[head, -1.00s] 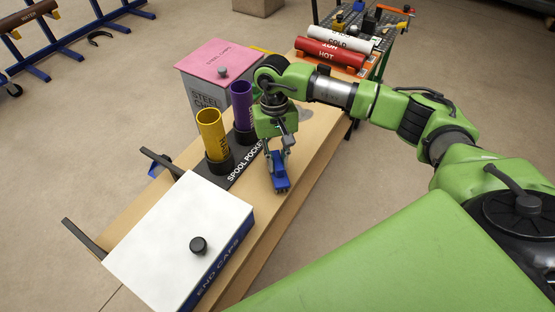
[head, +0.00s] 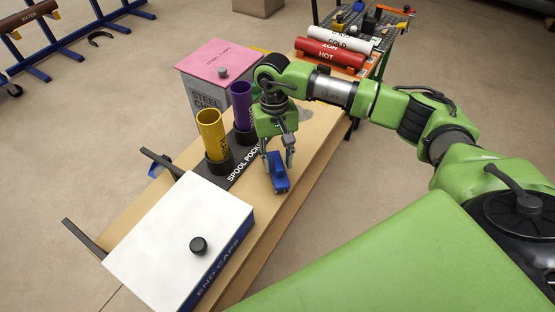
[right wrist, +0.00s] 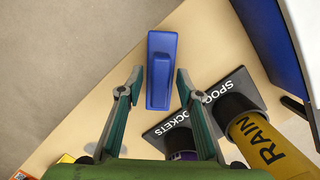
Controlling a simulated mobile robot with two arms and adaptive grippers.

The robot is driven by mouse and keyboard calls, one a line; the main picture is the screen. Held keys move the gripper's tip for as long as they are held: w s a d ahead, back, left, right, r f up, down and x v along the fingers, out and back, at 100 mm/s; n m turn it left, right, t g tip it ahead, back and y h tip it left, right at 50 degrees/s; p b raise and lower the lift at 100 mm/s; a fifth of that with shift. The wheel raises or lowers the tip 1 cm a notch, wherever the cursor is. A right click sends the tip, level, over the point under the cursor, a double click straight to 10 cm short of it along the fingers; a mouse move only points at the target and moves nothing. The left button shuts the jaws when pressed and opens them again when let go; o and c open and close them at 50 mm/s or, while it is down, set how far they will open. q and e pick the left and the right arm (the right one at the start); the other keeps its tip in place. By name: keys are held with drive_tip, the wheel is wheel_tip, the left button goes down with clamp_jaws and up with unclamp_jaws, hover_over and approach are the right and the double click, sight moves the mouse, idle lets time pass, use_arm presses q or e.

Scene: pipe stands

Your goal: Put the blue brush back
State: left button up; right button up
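The blue brush (head: 279,173) is on the wooden bench top (head: 262,212), near its front edge. In the right wrist view the brush (right wrist: 161,70) shows from above, between and just beyond the fingertips. My right gripper (head: 279,158) points down over the brush. Its two fingers are spread, one to each side, with visible gaps to the brush in the right wrist view (right wrist: 157,84). My left gripper is out of view.
The black spool-pocket plate (head: 234,170) holds yellow (head: 212,135) and purple (head: 241,104) tubes close behind the brush. A white end-caps box (head: 178,232) stands left, a pink-lidded box (head: 214,60) behind. Red (head: 330,55) and white pipes lie at the far end.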

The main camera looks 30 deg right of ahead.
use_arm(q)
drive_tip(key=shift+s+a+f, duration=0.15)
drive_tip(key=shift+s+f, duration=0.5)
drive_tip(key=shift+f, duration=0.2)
use_arm(e)
wheel_tip(320, 180, up, 12)
drive_tip(key=w, duration=0.1)
drive_tip(key=shift+w+d+f, duration=0.15)
drive_tip(key=shift+w+f, duration=0.05)
drive_tip(key=shift+w, duration=0.2)
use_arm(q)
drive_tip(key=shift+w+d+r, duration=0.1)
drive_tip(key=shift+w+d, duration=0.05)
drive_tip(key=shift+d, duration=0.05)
